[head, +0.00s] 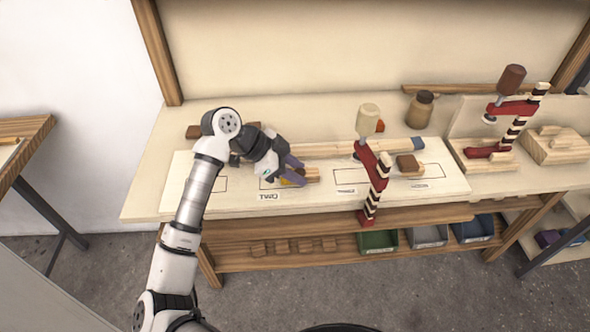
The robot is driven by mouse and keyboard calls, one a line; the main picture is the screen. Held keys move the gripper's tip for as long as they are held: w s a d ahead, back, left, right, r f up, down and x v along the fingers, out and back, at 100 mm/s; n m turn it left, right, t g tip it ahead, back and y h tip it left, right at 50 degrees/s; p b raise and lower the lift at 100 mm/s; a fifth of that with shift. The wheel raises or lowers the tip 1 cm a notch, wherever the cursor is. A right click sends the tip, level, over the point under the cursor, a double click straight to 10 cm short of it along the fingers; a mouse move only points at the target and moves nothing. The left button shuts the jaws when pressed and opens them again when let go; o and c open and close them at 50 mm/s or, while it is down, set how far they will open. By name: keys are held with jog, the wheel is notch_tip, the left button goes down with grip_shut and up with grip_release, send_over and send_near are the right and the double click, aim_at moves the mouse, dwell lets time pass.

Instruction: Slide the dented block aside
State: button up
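A brown-topped block (408,165) lies farther right, by another outlined box. No dent can be made out on either block at this size. My gripper hides part of the TWO box and the left side of the light block.
A red clamp (373,165) with a striped bar stands at the board's front edge, right of my gripper. A long wooden strip (340,148) lies behind. A brown jar (419,108) and another clamp (513,110) stand farther right.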

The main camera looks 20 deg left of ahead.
jog(key=o, duration=0.3)
jog(key=shift+o, duration=0.2)
jog(key=b+v, duration=0.3)
jog(key=v, duration=1.1)
